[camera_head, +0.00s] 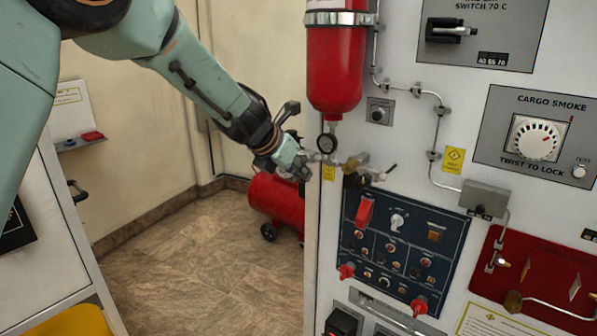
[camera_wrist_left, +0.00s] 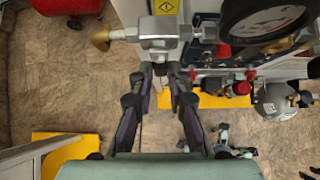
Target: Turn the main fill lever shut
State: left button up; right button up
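The main fill lever appears to be the small silver handle (camera_head: 334,160) on a brass valve under the red cylinder, at the panel's left edge. My left gripper (camera_head: 304,164) is at its left end. In the left wrist view, a silver block with a stem (camera_wrist_left: 158,30) stands at the tips of my left gripper (camera_wrist_left: 160,74). The two dark fingers lean inward with a gap between them. The block covers the tips in part, so I cannot tell whether they touch or clamp the metal. My right gripper does not show.
A red cylinder (camera_head: 335,68) and a round gauge (camera_head: 327,143) are close above the gripper; the gauge (camera_wrist_left: 262,18) also shows in the left wrist view. A blue switch panel (camera_head: 400,246) is below right. A red tank (camera_head: 275,200) stands behind. Floor at left is open.

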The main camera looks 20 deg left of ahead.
pick_arm(q)
jog(key=shift+o, duration=0.7)
jog(key=shift+r, duration=0.15)
jog(key=shift+s, duration=0.1)
jog(key=v, duration=1.1)
jog(key=shift+s+r, duration=0.25)
jog(key=shift+r, duration=0.05)
jog(key=shift+s+a, duration=0.1)
